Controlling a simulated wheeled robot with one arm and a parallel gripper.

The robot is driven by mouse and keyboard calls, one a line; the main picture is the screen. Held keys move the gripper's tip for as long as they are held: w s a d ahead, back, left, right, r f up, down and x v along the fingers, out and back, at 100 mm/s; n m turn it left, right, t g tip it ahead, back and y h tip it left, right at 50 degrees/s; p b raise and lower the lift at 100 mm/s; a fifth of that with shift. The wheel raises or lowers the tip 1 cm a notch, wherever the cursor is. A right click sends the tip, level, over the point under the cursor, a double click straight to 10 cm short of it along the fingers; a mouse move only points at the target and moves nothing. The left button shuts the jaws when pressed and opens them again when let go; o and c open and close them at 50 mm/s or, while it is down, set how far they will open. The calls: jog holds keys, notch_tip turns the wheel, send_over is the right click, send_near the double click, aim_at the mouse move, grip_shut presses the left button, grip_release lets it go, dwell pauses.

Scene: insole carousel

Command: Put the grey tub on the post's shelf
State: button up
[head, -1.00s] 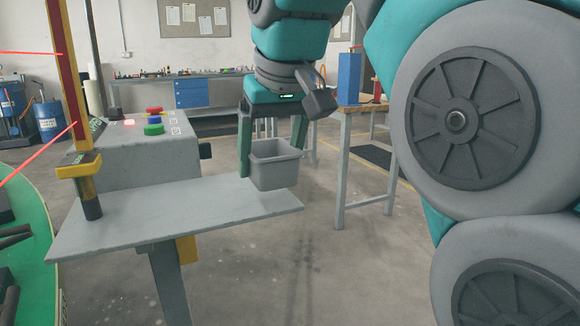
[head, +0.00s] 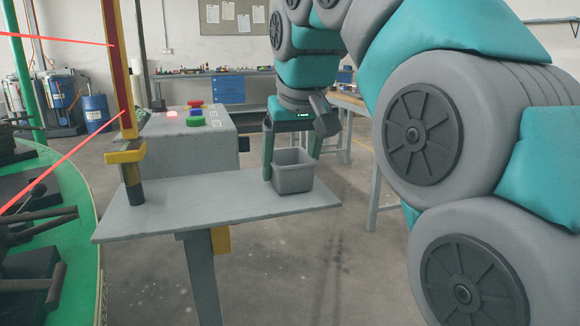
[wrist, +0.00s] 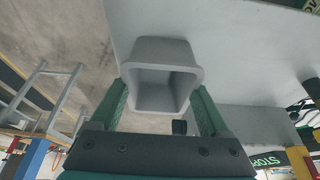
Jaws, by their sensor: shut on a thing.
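The grey tub (head: 292,180) is an open-topped box, upright, in the head view. My gripper (head: 292,162) is shut on it, with a green finger on each side. The post's shelf (head: 195,203) is a flat grey plate. The tub shows over the shelf's right part, its base at or just above the surface; I cannot tell whether they touch. In the wrist view the tub (wrist: 163,92) sits between the fingers, its dark inside empty, with the pale shelf (wrist: 240,50) behind it.
A grey control box (head: 190,142) with coloured buttons stands at the shelf's back. A yellow and red upright (head: 122,90) with red beams stands at its left end. The green carousel (head: 75,215) lies further left. The shelf's middle is bare.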

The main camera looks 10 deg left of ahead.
jog(key=shift+f, duration=0.15)
jog(key=o, duration=1.2)
jog(key=shift+p+v, duration=1.8)
jog(key=shift+v, duration=2.05)
